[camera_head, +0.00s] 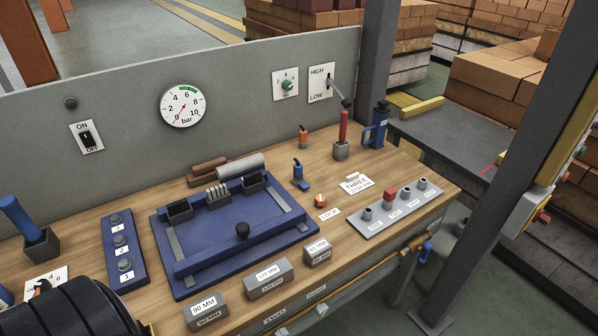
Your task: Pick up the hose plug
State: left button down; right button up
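I cannot tell for certain which thing is the hose plug. A small copper-orange piece (320,201) lies on the wooden bench top (345,222), near a small white label. A grey strip (372,230) to its right carries several dark round pegs and one red block (389,197). A yellow-brown hose (365,266) runs along the bench's front edge, near a blue handle (425,251). Neither of my grippers can be made out in the head view.
A blue fixture (190,273) with a black knob fills the bench's middle. Three grey blocks stand along the front, including one marked 90 MM (206,311). A dark ribbed cylinder (70,312) covers the lower left corner. A grey post (478,170) stands at right.

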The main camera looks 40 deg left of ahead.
aim_at(298, 167)
jog(key=i+l+u, duration=0.2)
jog(key=u, duration=0.3)
jog(key=i+l+u, duration=0.2)
jog(key=u, duration=0.25)
jog(key=l, duration=0.05)
